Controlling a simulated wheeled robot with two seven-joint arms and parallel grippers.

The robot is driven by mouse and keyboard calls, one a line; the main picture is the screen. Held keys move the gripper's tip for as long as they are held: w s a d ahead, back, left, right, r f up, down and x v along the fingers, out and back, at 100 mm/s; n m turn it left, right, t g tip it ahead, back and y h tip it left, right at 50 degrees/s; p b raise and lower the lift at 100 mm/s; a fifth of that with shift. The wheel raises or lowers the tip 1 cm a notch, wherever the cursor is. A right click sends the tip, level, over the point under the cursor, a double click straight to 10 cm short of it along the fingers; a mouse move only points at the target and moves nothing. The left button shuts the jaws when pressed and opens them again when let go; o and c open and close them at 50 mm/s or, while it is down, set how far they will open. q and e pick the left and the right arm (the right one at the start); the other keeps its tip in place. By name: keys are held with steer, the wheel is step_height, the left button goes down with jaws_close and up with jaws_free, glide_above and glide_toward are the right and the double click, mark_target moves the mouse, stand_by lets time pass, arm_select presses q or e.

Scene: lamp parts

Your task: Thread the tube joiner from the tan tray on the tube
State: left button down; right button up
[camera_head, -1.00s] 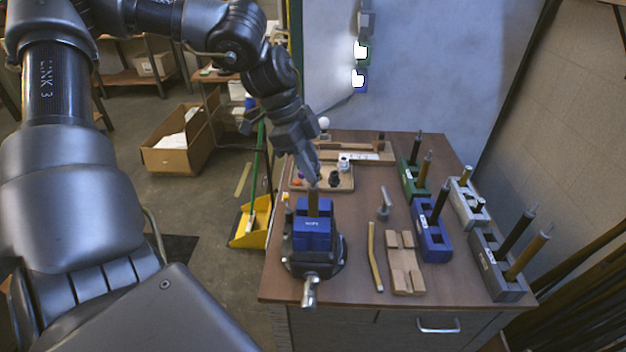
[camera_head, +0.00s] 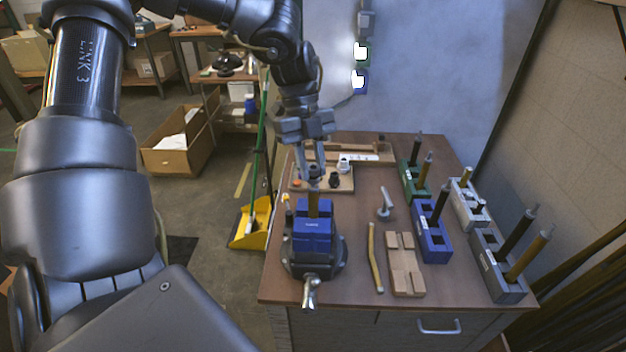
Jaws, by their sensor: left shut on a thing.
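The tube (camera_head: 313,205) is a short brass-coloured piece standing upright in the blue vise (camera_head: 312,236) at the front left of the table. My left gripper (camera_head: 313,180) points down right above the tube's top. It is shut on a small dark part, which I take as the tube joiner (camera_head: 313,186), mostly covered by the fingers. The joiner is at the tube's upper end; I cannot tell whether it is around the tube or just above it. The tan tray (camera_head: 345,187) lies behind the vise, partly hidden by the gripper, with small dark and white parts in it. My right gripper is not in view.
A bent brass tube (camera_head: 375,258) and a wooden block (camera_head: 404,264) lie right of the vise. A grey tool (camera_head: 384,204) stands behind them. Green, blue (camera_head: 431,232) and grey (camera_head: 497,266) holders with upright tubes fill the right side. The vise handle (camera_head: 310,291) sticks out in front.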

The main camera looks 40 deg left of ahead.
arm_select(q)
steer(key=m+g+y, duration=0.1)
steer(key=m, duration=0.3)
steer(key=shift+f, duration=0.15)
steer(key=shift+p, duration=0.35)
steer(key=shift+d+m+g+p, duration=0.1)
steer(key=shift+m+g+p, duration=0.2)
steer(key=shift+m+p, duration=0.15)
steer(key=shift+w+m+g+y+p, duration=0.15)
steer(key=shift+m+y+p, duration=0.15)
steer(key=shift+m+p, duration=0.65)
steer(key=shift+m+g+y+p, duration=0.15)
steer(key=shift+m+y+p, duration=0.15)
steer(key=shift+m+p, duration=0.6)
steer(key=shift+d+m+y+p, duration=0.15)
steer(key=shift+m+y+p, duration=0.15)
steer(key=shift+m+p, duration=0.9)
steer(key=shift+p, duration=0.3)
steer(key=shift+y, duration=0.3)
